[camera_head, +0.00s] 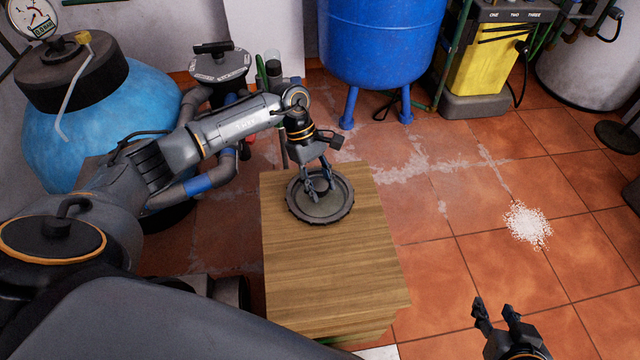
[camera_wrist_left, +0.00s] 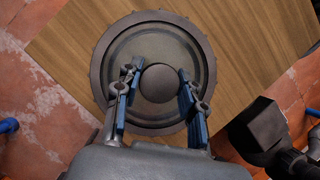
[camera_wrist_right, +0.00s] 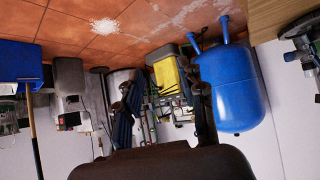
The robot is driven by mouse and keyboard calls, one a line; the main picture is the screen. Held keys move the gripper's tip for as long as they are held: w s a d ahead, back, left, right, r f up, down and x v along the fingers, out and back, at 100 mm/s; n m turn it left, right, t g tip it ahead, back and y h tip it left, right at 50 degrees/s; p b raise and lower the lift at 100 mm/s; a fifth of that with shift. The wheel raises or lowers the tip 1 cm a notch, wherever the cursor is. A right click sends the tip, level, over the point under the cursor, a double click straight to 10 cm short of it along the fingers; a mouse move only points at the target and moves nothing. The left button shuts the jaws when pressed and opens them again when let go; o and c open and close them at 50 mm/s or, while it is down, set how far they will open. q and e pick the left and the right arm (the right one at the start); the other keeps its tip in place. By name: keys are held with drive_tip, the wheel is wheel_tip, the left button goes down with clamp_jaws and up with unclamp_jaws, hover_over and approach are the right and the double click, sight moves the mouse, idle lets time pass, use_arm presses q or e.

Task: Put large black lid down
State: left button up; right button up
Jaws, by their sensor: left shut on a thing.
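The large black lid (camera_head: 318,211) is a round dark disc with a ribbed rim and a central knob. It lies flat on or just over the far part of the wooden table top (camera_head: 325,270); I cannot tell whether it touches the wood. My left gripper (camera_head: 320,194) comes down from above and is shut on the lid's knob. In the left wrist view the lid (camera_wrist_left: 150,40) fills the middle, with the fingers on either side of the knob. My right gripper (camera_head: 495,306) is open and empty over the floor, right of the table.
The near part of the table top is bare. A blue tank (camera_head: 380,50) on legs and a yellow container (camera_head: 487,55) stand at the back. A light-blue tank (camera_head: 85,120) stands at the left. White granules (camera_head: 527,225) lie on the tiled floor (camera_head: 450,260).

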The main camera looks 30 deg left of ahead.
use_arm(q)
drive_tip(key=o, duration=1.3)
use_arm(e)
drive_tip(key=shift+w+a+r+t, duration=0.1)
drive_tip(key=shift+w+r+t, duration=0.2)
drive_tip(key=shift+w+r, duration=0.1)
